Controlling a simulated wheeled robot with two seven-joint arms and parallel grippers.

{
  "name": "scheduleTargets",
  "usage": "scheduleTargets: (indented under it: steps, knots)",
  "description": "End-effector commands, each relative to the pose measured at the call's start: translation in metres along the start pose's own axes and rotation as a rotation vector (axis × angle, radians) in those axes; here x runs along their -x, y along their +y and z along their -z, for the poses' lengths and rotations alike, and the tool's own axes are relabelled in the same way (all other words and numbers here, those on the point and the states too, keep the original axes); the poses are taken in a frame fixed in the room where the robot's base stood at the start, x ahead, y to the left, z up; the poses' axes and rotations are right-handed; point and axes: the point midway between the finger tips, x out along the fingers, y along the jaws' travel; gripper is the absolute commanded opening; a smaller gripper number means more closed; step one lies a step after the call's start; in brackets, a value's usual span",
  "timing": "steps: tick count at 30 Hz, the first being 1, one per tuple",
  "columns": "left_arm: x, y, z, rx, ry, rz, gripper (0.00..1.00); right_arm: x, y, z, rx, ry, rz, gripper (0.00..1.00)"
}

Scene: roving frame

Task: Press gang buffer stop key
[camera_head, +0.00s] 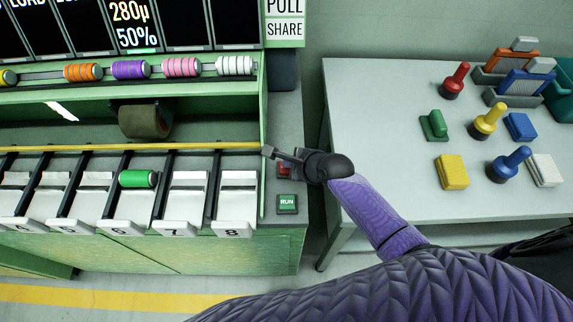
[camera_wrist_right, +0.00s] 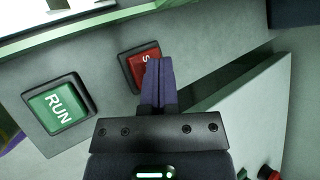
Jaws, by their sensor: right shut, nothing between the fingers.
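The red stop key (camera_head: 284,169) sits on the grey end panel of the green machine, just above the green RUN key (camera_head: 287,204). In the right wrist view the red key (camera_wrist_right: 136,71) shows part of a white letter S, and the RUN key (camera_wrist_right: 60,108) is at its left. My right gripper (camera_head: 268,152) is shut and empty at the stop key, and its arm comes in from the right. In the wrist view the closed fingertips (camera_wrist_right: 158,66) overlap the red key's right part; I cannot tell whether they touch it. My left gripper is not in view.
The machine has numbered white trays (camera_head: 188,199), a green spool (camera_head: 138,179) and a yellow rail (camera_head: 200,146). A grey table (camera_head: 390,185) at the right holds several coloured stampers and pads. A narrow gap separates table and machine.

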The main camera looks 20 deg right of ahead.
Motion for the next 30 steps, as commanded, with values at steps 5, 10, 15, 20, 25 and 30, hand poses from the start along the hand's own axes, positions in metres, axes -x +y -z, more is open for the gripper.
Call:
scheduleTargets:
  steps: [5,10,15,20,25,30]
  knots:
    - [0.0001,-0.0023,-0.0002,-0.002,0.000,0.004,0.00,0.0001,-0.0002,0.0000,0.000,0.000,0.000,0.00]
    - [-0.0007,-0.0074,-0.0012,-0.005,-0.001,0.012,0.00,-0.0010,0.0006,0.0008,-0.001,0.000,0.000,0.00]
    - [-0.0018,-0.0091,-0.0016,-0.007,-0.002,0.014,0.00,-0.0024,0.0016,0.0020,-0.001,0.001,0.000,0.00]
    - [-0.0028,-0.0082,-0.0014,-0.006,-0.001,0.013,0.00,-0.0038,0.0026,0.0031,-0.001,0.001,0.000,0.00]
    - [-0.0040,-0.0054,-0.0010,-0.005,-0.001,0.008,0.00,-0.0053,0.0037,0.0041,0.000,0.001,0.000,0.00]
    - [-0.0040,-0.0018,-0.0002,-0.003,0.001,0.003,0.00,-0.0054,0.0039,0.0042,0.000,0.000,0.000,0.00]
